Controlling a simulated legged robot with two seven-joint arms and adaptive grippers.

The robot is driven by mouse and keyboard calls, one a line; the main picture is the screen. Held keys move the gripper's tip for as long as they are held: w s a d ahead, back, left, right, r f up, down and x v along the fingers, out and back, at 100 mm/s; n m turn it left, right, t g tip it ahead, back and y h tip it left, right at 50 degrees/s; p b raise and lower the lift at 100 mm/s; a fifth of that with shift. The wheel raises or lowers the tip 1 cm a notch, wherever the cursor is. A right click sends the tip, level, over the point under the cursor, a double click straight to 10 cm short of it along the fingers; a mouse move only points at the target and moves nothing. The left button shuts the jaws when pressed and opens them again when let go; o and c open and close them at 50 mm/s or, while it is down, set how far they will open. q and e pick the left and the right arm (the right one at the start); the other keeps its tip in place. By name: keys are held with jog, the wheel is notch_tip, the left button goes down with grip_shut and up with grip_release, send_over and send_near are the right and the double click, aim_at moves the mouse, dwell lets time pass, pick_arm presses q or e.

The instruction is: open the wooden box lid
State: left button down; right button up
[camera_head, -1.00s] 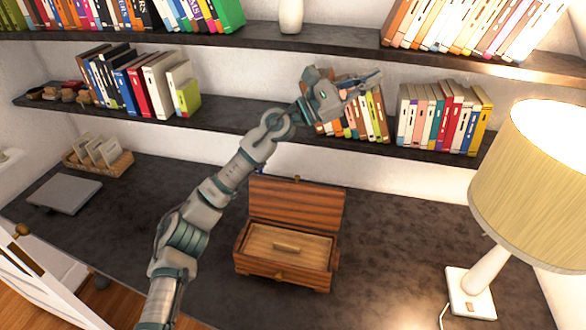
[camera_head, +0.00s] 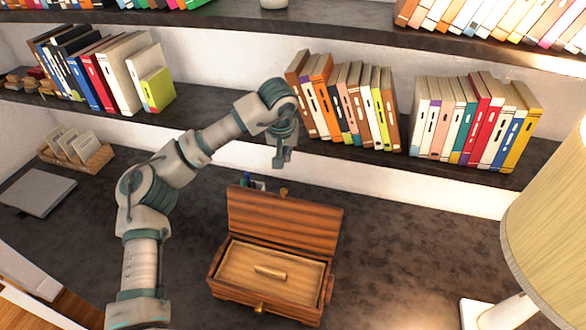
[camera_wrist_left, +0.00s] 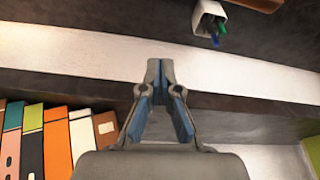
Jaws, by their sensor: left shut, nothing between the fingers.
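The wooden box (camera_head: 265,308) stands on the dark desk with its striped lid (camera_head: 283,220) raised upright along the back edge. Its inside shows a lighter wooden panel (camera_head: 270,272) with a small bar on it. In the head view my left gripper (camera_head: 281,160) hangs above and behind the lid, near the lower shelf, apart from the box. In the left wrist view the left gripper (camera_wrist_left: 160,65) has its fingertips together with nothing between them. A brown corner of wood (camera_wrist_left: 262,3) shows at the top of that view. My right gripper is not in view.
A pen cup (camera_wrist_left: 208,18) stands behind the box. Books (camera_head: 345,105) fill the lower shelf beside the left gripper. A lamp (camera_head: 550,210) stands at the right. A grey laptop-like slab (camera_head: 38,192) and a card basket (camera_head: 78,155) are at left. The desk right of the box is clear.

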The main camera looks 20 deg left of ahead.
pick_arm(q)
jog(key=x, duration=1)
jog(key=s, duration=0.2)
jog(key=s+d+p, duration=0.1)
jog(key=s, duration=0.1)
jog(key=shift+s+d+r, duration=0.1)
jog(key=shift+s+r, duration=0.15)
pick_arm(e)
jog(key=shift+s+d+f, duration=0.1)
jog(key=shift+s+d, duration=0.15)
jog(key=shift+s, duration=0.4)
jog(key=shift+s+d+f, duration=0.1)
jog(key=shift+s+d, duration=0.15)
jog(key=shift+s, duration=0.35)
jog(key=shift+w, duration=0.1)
